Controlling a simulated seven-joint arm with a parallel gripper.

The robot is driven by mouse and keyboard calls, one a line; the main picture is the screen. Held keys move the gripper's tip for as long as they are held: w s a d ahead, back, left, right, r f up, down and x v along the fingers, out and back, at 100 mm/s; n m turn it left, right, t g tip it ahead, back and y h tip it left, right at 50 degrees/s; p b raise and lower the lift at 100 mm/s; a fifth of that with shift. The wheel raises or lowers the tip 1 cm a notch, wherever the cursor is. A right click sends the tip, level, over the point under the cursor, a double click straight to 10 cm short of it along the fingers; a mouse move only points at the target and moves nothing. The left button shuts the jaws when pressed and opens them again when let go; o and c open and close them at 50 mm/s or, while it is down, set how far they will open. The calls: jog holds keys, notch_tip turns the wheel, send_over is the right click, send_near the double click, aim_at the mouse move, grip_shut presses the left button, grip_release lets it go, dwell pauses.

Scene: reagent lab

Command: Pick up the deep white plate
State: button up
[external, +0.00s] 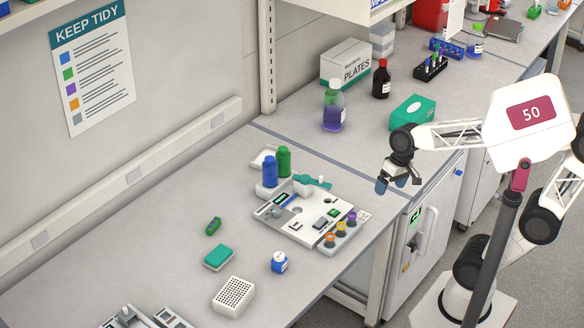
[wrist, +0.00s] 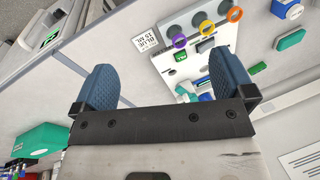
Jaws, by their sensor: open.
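The deep white plate (external: 233,296), a block with a grid of wells on top, lies on the bench near the front in the external view. I cannot make it out in the wrist view. My gripper (external: 393,184) hangs over the bench's right edge, well to the right of and farther back than the plate. In the wrist view my gripper (wrist: 165,84) has its two blue fingers wide apart, with nothing between them.
A green-topped box (external: 219,257) and a blue-white bottle (external: 279,263) stand near the plate. A white instrument board (external: 303,232) with a vial rack (external: 342,237) lies between plate and gripper. A teal box (external: 412,112) stands behind.

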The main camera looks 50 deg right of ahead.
jog(key=w+a+f+m+g+y, duration=0.25)
jog(key=w+a, duration=0.35)
jog(key=a, duration=0.4)
jog(key=w+a+f+m+g+y, duration=0.1)
jog(key=w+a+m+y, duration=0.2)
jog(key=w+a, duration=0.5)
jog(key=m+y, duration=0.5)
jog(key=m, duration=0.3)
send_near(242, 282)
jog(key=shift+d+r+n+g, duration=0.2)
jog(key=shift+d+n+g, duration=0.05)
jog(key=shift+d, duration=0.25)
jog(key=shift+w+a+f+y, duration=0.1)
jog(key=shift+a+f+y, duration=0.15)
jog(key=shift+a, duration=0.25)
jog(key=shift+x, duration=3)
jog(key=shift+f, duration=0.1)
jog(key=shift+x, duration=2.95)
